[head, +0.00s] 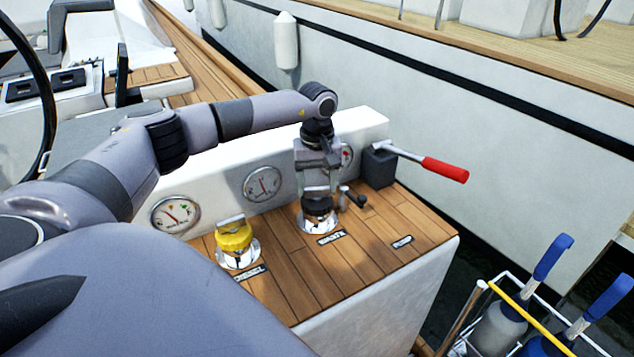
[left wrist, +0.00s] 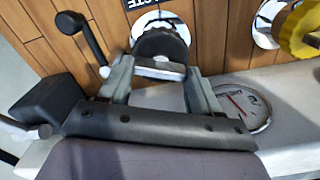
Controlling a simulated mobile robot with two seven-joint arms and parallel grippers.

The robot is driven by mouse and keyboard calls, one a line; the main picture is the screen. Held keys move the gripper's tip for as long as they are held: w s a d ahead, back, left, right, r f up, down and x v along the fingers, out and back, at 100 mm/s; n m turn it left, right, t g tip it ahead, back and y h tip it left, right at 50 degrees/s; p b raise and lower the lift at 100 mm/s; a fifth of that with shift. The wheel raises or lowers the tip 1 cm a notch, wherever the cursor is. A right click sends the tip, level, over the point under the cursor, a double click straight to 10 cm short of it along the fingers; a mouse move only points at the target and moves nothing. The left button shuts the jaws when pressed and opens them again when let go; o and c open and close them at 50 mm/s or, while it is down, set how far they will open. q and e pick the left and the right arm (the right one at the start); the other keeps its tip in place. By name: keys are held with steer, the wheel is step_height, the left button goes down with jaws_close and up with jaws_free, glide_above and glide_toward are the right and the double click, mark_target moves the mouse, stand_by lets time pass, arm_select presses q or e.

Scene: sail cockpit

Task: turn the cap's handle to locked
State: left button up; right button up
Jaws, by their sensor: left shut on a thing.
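A black round cap (head: 318,207) sits in a shiny metal deck ring on the teak top, behind a dark label plate that seems to read WASTE. My left gripper (head: 318,192) points straight down over this cap. In the left wrist view the gripper's two fingers (left wrist: 160,75) are shut on the cap's pale bar handle (left wrist: 158,68), one finger at each end. The black cap (left wrist: 160,42) shows just beyond the handle. The fingers hide part of the handle, and I cannot tell whether it stands at locked. My right gripper is not in view.
A yellow cap (head: 233,236) with its own handle stands to the left. A small black-knobbed lever (head: 354,197) is close on the right of my gripper. Behind are round gauges (head: 262,184) on a white wall and a red-handled lever (head: 444,169). The front teak is clear.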

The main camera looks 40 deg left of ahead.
arm_select(q)
steer(key=o, duration=1.1)
steer(key=shift+c, duration=0.2)
steer(key=shift+r, duration=0.1)
step_height(320, 180, up, 7)
